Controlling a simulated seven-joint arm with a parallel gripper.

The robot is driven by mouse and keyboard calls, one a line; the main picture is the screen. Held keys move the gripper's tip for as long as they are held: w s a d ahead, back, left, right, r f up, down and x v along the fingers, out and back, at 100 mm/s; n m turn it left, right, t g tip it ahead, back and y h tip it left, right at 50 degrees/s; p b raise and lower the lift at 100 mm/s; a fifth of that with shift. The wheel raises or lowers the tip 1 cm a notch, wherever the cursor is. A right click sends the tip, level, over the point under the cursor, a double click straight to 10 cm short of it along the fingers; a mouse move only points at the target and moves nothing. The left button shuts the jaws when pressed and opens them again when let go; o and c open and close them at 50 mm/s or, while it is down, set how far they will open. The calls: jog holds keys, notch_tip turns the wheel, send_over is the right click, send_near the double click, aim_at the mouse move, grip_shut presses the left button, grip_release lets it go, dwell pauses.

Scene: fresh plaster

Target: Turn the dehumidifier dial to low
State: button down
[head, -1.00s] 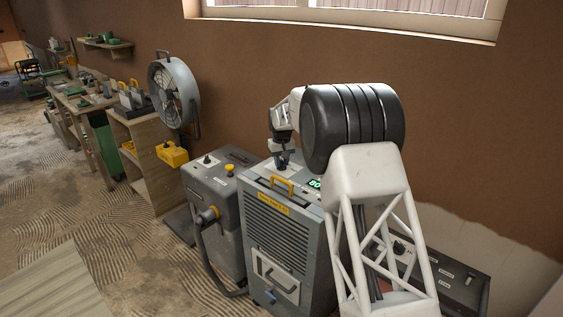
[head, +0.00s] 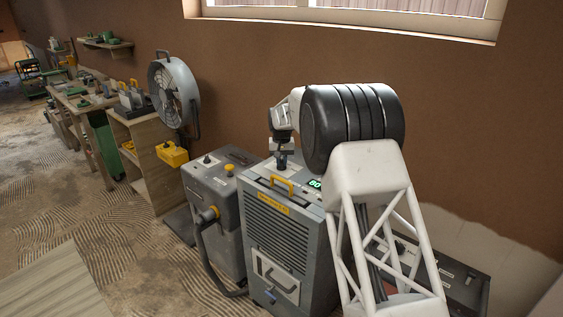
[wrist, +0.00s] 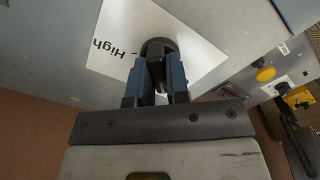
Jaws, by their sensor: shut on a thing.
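The dehumidifier (head: 318,247) is a grey cabinet with a louvred front, a yellow top handle (head: 282,185) and a lit green display (head: 315,184). My gripper (head: 282,163) points down at the back of its top. In the wrist view, my gripper (wrist: 161,70) is shut on the dark round dial (wrist: 158,45). The dial sits on a white label plate (wrist: 195,50) where the word "High" reads to its left. The fingers cover part of the dial and plate; I cannot see a "low" mark or tell where the pointer stands.
A grey machine with a hose and yellow knob (head: 207,214) stands close on the left. A dark box (head: 455,277) with small controls is at the right behind my arm. A fan (head: 173,92) and wooden shelf unit stand farther left. The brown wall is close behind.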

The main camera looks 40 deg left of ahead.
aim_at(282, 160)
jog(key=m, duration=0.4)
jog(key=shift+m, duration=0.3)
jog(key=shift+r+m, duration=0.1)
jog(key=shift+m, duration=1.9)
jog(key=shift+w, duration=0.1)
jog(key=c, duration=1.1)
grip_release()
jog(key=shift+r, duration=3.85)
